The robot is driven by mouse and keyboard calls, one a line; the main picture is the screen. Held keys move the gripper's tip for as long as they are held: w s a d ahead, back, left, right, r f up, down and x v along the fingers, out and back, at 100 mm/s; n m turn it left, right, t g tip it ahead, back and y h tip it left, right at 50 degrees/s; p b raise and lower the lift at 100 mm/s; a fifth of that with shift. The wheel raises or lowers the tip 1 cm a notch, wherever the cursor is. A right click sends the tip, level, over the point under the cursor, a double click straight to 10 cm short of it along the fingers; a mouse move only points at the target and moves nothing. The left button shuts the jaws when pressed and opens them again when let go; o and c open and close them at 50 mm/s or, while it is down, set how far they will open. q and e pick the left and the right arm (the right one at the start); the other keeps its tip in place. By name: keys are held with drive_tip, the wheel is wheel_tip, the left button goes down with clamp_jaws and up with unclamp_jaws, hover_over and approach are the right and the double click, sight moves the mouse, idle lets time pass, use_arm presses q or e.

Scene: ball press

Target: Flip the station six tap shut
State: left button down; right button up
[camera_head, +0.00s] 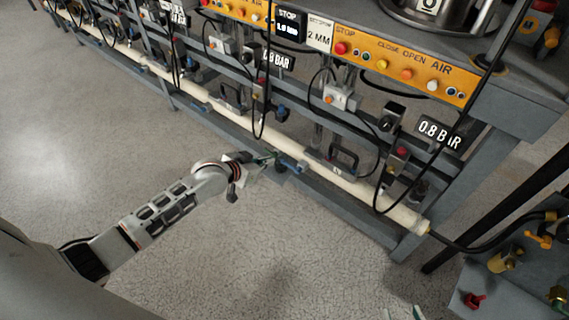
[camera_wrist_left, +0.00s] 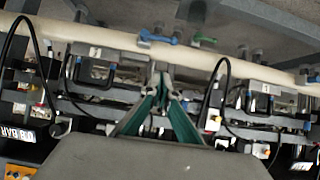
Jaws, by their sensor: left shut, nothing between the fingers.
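A blue tap handle (camera_head: 292,163) sits on the long cream pipe (camera_head: 215,104) in the head view. In the left wrist view the blue handle (camera_wrist_left: 158,38) lies roughly along the pipe, with a green handle (camera_wrist_left: 204,40) beside it. I cannot read which station number belongs to it. My left gripper (camera_head: 273,157) is shut and empty, its tips close to the blue handle; contact cannot be told. Its green fingers (camera_wrist_left: 160,75) meet in the wrist view, below the handle. My right gripper (camera_head: 402,313) shows only two separated fingertips at the bottom edge.
The grey bench frame carries orange button panels (camera_head: 408,72), 0.8 BAR displays (camera_head: 440,133) and black hoses hanging across the pipe. A black bracket handle (camera_head: 343,158) stands behind the pipe. A grey unit with brass fittings (camera_head: 505,258) is at right. The floor in front is clear.

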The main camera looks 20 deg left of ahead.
sight(284, 163)
use_arm(q)
drive_tip(key=b+x, duration=0.2)
drive_tip(key=x, duration=0.2)
drive_tip(key=s+f+b+x, duration=0.1)
drive_tip(key=b+x, duration=0.1)
drive_tip(key=x, duration=0.2)
drive_tip(key=f+b+x, duration=0.1)
drive_tip(key=b+x, duration=0.1)
drive_tip(key=x, duration=0.2)
drive_tip(key=shift+s+a+f, duration=0.2)
drive_tip(key=shift+a+f, duration=0.05)
drive_tip(key=shift+f, duration=0.05)
use_arm(e)
drive_tip(key=shift+m+t+y, duration=0.5)
drive_tip(key=shift+y, duration=0.1)
drive_tip(key=a, duration=0.1)
drive_tip(key=w+a+r, duration=0.1)
drive_tip(key=a, duration=0.1)
drive_tip(key=a+r, duration=0.1)
drive_tip(key=a, duration=0.1)
drive_tip(key=shift+w, duration=0.35)
drive_tip(key=shift+s+f, duration=0.1)
drive_tip(key=shift+f, duration=0.05)
use_arm(q)
drive_tip(key=shift+d, duration=0.1)
